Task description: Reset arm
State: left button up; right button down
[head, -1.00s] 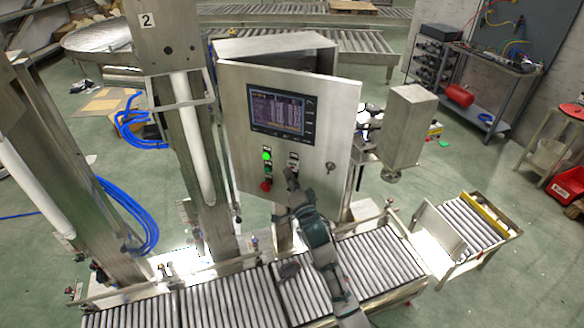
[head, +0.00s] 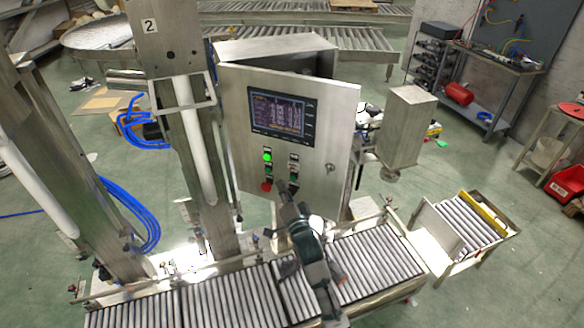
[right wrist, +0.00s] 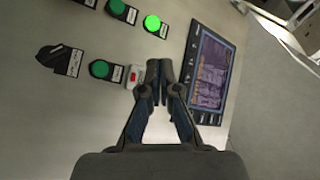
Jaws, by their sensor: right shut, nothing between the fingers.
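My right gripper (head: 283,188) is shut and empty in front of the lower door, just right of the red knob. In the right wrist view the closed fingertips (right wrist: 160,78) lie beside a small red button (right wrist: 133,77), between the buttons and the screen (right wrist: 208,68). A black selector switch (right wrist: 60,60) shows at left. Contact with the door cannot be told. My left gripper is not in view.
A roller conveyor (head: 215,298) runs below the box, under my right arm. A steel column (head: 180,130) stands left of the box, and a steel housing (head: 403,130) hangs at right. A short roller section (head: 465,228) lies farther right. Green floor is open beyond it.

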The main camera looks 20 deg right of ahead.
dwell(0.6)
